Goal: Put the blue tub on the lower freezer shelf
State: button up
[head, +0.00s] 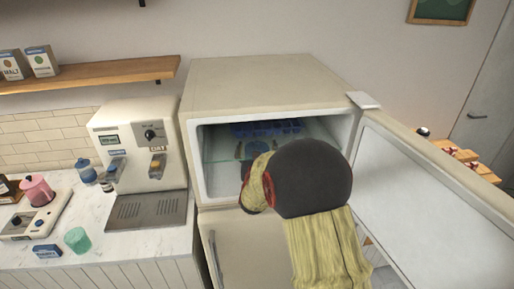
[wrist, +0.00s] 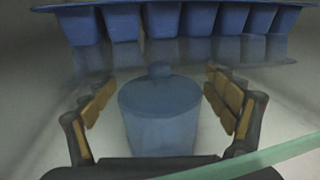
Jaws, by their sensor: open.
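The blue tub (wrist: 160,125), with a round lid and knob, stands upright in the open freezer, seen through the glass shelf (wrist: 285,152) in the wrist view. It appears to be below that shelf, on the compartment floor. My gripper (wrist: 160,88) is open, with one padded finger on each side of the tub. A gap shows between the tub and both fingers. My arm hides the front of the compartment floor in the head view.
A blue ice tray (wrist: 185,22) sits on the glass shelf (head: 218,146) above, at the back. The open freezer door (head: 430,190) stands to the right of my arm. A coffee machine (head: 140,150) stands on the counter at left.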

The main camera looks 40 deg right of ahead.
dwell(0.3)
jog(key=shift+r+p, duration=0.3)
jog(key=v, duration=1.2)
jog(key=shift+f, duration=0.1)
jog(key=shift+f, duration=0.1)
